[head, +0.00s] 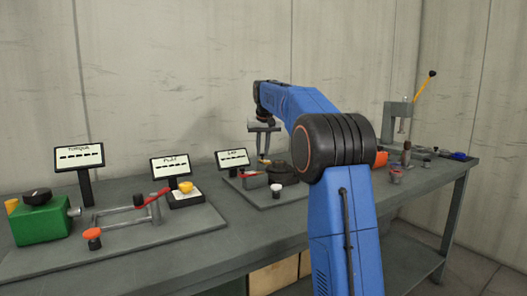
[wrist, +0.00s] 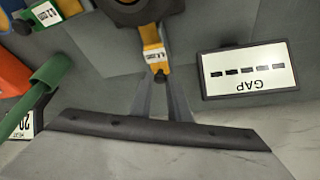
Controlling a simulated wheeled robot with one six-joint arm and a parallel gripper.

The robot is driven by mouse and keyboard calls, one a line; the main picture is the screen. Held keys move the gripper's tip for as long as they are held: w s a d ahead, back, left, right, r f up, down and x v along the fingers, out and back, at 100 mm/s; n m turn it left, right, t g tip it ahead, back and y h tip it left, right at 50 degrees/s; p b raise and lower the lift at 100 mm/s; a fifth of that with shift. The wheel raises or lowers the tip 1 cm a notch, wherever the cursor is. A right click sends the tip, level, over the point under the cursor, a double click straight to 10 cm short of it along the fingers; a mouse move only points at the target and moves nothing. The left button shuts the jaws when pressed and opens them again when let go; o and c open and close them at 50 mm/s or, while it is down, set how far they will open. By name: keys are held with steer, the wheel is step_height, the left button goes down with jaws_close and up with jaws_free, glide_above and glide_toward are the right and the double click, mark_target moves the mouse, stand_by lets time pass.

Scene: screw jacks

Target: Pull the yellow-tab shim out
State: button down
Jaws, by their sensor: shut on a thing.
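The yellow-tab shim (wrist: 153,48) shows in the wrist view as a yellow strip with a white printed label. Its inner end meets the dark round body of the jack (wrist: 130,8) at the top edge, and how far it sits inside is hidden. My gripper (wrist: 160,80) is shut on the outer end of the yellow tab. The dark jack (head: 285,176) is partly hidden by my arm.
The GAP display (wrist: 247,72) stands close to the right of my fingers; it also shows in the head view (head: 232,158). A green bar (wrist: 38,92) and a green tag (wrist: 46,13) lie left. A press (head: 396,122) and small parts stand at the bench's right.

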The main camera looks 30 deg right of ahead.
steer(key=shift+w+r, duration=0.1)
steer(key=shift+w, duration=1.4)
steer(key=c, duration=1.7)
jaws_free()
steer(key=shift+o, duration=0.2)
steer(key=v, duration=1.7)
steer(key=shift+a+r, duration=0.1)
